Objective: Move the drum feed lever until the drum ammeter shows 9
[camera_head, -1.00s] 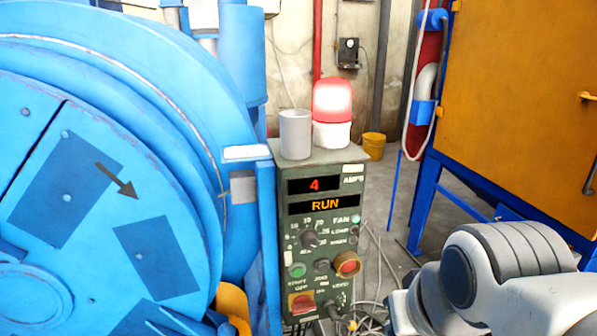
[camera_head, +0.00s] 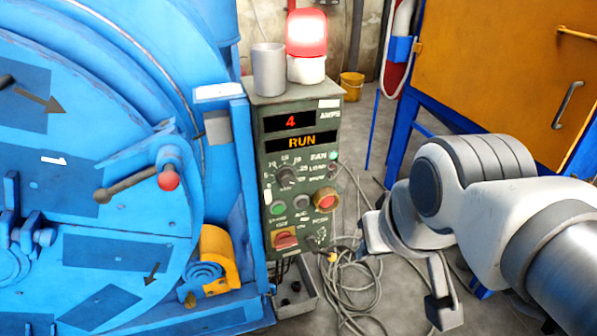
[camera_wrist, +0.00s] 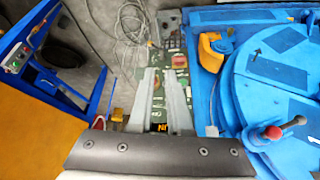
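The drum ammeter (camera_head: 290,121) on the green control box (camera_head: 295,104) reads a red 4 above an amber RUN display (camera_head: 301,140). A lever with a red knob (camera_head: 168,180) sits on the blue drum door; whether it is the drum feed lever I cannot tell. It also shows at the right of the wrist view (camera_wrist: 272,133). My gripper (camera_head: 408,268) is right of the control box in the head view, apart from it and from the lever. In the wrist view its two grey fingers (camera_wrist: 161,75) stand apart with nothing between them, in front of the box.
A red beacon (camera_head: 306,35) and a grey cup (camera_head: 269,70) stand on the box. A yellow motor-like part (camera_head: 218,255) sits low beside the drum. Loose cables (camera_head: 350,290) lie on the floor. An orange cabinet (camera_head: 500,80) stands at the right.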

